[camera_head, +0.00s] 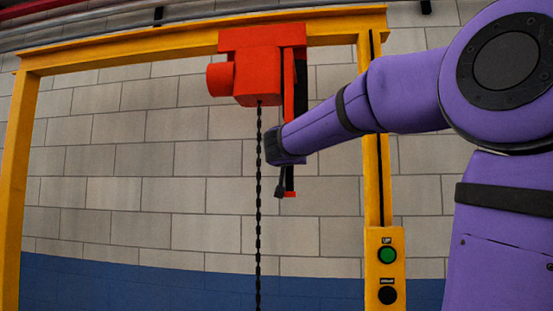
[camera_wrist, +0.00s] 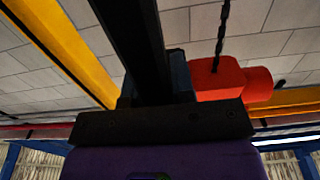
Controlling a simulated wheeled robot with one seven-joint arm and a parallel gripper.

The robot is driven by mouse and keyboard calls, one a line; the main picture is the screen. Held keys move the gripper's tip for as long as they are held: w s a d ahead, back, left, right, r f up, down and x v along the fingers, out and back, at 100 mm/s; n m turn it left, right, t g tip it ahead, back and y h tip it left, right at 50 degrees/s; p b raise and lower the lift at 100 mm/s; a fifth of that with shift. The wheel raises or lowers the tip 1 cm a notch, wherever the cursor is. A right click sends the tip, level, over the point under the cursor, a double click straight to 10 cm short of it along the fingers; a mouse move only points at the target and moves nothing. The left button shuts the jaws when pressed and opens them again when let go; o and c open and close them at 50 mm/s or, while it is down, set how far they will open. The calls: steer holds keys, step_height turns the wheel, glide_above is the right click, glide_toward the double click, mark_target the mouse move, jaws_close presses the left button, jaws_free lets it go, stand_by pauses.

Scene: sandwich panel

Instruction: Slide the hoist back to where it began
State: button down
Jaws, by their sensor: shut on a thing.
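The red hoist (camera_head: 258,78) hangs under the yellow overhead beam (camera_head: 120,47), a little right of the beam's middle. A dark chain (camera_head: 258,200) hangs from it. A red and black upright bar (camera_head: 288,90) hangs at the hoist's right side. My gripper (camera_head: 284,168) is at the bar's lower part and is shut on it; the arm partly hides the grip. In the wrist view, the dark bar (camera_wrist: 135,40) runs between the fingers of my gripper (camera_wrist: 155,88). The hoist (camera_wrist: 218,82) shows to the right there.
The right yellow post (camera_head: 376,190) stands close behind my arm and carries a box with a green button (camera_head: 387,255) and a black button (camera_head: 387,295). The left post (camera_head: 17,170) is far left. The beam's left stretch is clear. A block wall (camera_head: 180,190) stands behind.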

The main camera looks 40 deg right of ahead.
steer(key=shift+s+d+f, duration=0.1)
steer(key=shift+s+d, duration=0.05)
steer(key=c, duration=1)
jaws_free()
steer(key=shift+s, duration=0.15)
steer(key=shift+o, duration=0.2)
steer(key=v, duration=1)
steer(key=shift+s+a, duration=0.2)
steer(key=shift+a, duration=0.1)
steer(key=s+a+f+n+g+y, duration=0.2)
steer(key=s+a+f+n+y, duration=0.1)
steer(key=f, duration=0.7)
steer(key=s+a+f+n+g+y, duration=0.2)
steer(key=s+a+f+n+y, duration=0.2)
steer(key=a+f, duration=0.5)
steer(key=s+a+f+n+g+y, duration=0.1)
steer(key=s+a+f+n+y, duration=0.2)
steer(key=s+a+f+y, duration=0.4)
step_height(320, 180, down, 5)
steer(key=shift+s+r+g, duration=0.1)
steer(key=shift+s+g, duration=0.25)
steer(key=shift+g, duration=0.05)
